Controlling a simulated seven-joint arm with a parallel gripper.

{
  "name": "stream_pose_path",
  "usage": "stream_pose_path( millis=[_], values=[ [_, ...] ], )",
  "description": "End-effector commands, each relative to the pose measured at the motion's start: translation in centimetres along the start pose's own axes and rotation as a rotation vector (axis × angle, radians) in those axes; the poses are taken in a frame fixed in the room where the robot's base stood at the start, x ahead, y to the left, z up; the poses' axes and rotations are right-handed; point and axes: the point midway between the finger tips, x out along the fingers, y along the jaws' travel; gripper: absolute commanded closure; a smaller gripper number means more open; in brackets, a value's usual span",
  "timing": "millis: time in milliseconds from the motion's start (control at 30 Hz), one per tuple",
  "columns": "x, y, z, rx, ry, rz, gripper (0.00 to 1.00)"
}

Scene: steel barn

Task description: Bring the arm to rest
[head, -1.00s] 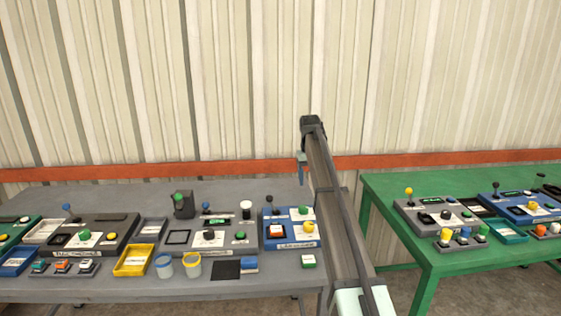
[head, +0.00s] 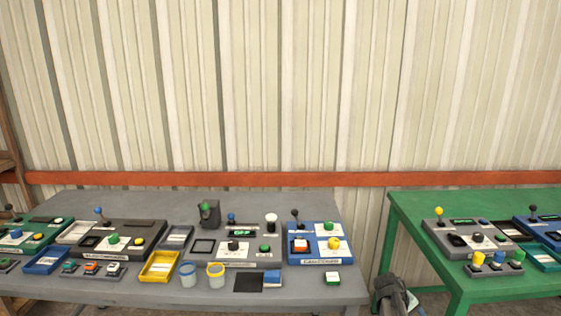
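A grey part of my own arm (head: 393,293) shows at the bottom edge of the head view, in the gap between the grey table (head: 215,291) and the green table (head: 463,295). The rest of the arm is below the picture. I cannot make out my gripper or its fingers. The visible arm part appears clear of both tables, though its distance from their edges is hard to judge.
More control boxes stand on the green table. The wall behind is corrugated metal.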

Motion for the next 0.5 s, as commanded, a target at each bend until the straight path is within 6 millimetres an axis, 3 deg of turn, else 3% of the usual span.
stream_pose_path(
  millis=[33, 100, 267, 500],
  values=[
    [0.9, -1.2, 2.2, -0.028, -0.006, 0.013, 0.33],
    [1.9, -2.6, 3.5, -0.059, -0.009, 0.018, 0.33],
    [3.9, -7.9, 4.2, -0.072, -0.018, -0.052, 0.33],
    [6.3, -16.8, 6.5, -0.059, -0.055, -0.189, 0.33]
  ],
)
